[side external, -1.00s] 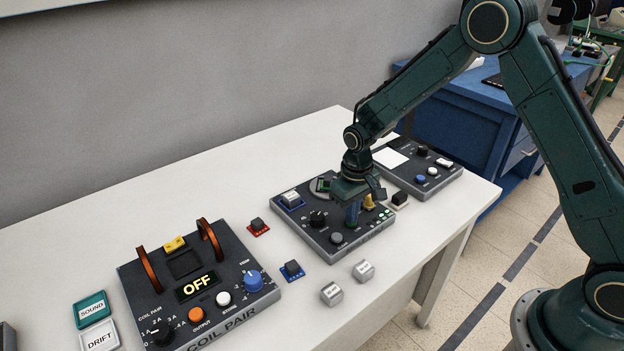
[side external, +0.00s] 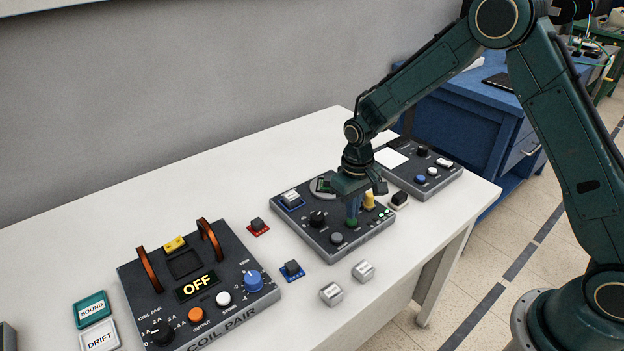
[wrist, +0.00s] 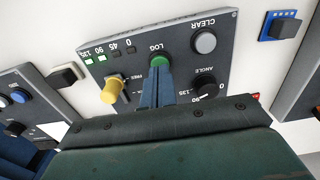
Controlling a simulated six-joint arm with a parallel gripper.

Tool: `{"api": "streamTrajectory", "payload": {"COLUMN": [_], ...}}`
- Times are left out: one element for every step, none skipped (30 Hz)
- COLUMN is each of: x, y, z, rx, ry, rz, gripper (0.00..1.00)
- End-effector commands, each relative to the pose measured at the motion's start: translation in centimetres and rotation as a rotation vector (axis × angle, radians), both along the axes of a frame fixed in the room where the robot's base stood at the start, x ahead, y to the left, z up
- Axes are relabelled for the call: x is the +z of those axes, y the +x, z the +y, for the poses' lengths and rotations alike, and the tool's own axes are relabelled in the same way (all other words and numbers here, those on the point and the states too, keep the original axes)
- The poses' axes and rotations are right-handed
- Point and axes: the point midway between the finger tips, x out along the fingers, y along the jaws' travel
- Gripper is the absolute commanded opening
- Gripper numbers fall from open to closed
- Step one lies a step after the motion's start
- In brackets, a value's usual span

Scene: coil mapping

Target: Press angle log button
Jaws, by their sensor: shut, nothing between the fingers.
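The green LOG button (wrist: 159,61) sits on the dark angle panel (wrist: 180,63), between the yellow lever (wrist: 113,91) and the ANGLE knob (wrist: 207,91). In the side external view the green button (side external: 352,223) shows just under my fingertips. My gripper (side external: 352,214) is shut and empty, pointing down over the button. In the wrist view my closed blue fingers (wrist: 157,84) end beside the button's near edge. Whether they touch it is hard to tell. On the panel's lamp row, the 135 and 90 lamps (wrist: 95,59) are lit green; the 45 and 0 lamps are dark.
A grey CLEAR button (wrist: 204,42) is close by on the same panel. A black-and-white block (side external: 399,199) and another panel (side external: 430,176) stand to the right. The COIL PAIR box (side external: 197,286), reading OFF, is at left. Two silver cubes (side external: 363,271) lie in front.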

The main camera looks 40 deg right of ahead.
Motion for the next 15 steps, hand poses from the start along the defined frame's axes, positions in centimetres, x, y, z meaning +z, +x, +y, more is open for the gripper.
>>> {"api": "streamTrajectory", "payload": {"x": [0.4, 0.7, 0.9, 1.1, 1.3, 1.6, 1.9, 2.1, 2.4, 2.6, 2.8, 3.0, 3.3, 3.5, 3.8], "y": [0.1, 0.1, 0.1, 0.1, 0.1, 0.1, 0.1, 0.1, 0.1, 0.1, 0.1, 0.1, 0.1, 0.1, 0.1], "z": [0.0, 0.0, 0.0, 0.0, 0.0, 0.0, 0.0, 0.0, 0.0, 0.0, 0.0, 0.0, 0.0, 0.0, 0.0], "rx": [0.0, 0.0, 0.0, 0.0, 0.0, 0.0, 0.0, 0.0, 0.0, 0.0, 0.0, 0.0, 0.0, 0.0, 0.0], "ry": [0.0, 0.0, 0.0, 0.0, 0.0, 0.0, 0.0, 0.0, 0.0, 0.0, 0.0, 0.0, 0.0, 0.0, 0.0], "rz": [-0.003, -0.004, -0.003, -0.003, -0.002, -0.003, -0.004, -0.004, -0.004, -0.003, -0.003, -0.003, -0.004, -0.004, -0.004], "gripper": [0.0, 0.0, 0.0, 0.0, 0.0, 0.0, 0.0, 0.0, 0.0, 0.0, 0.0, 0.0, 0.0, 0.0, 0.0]}}
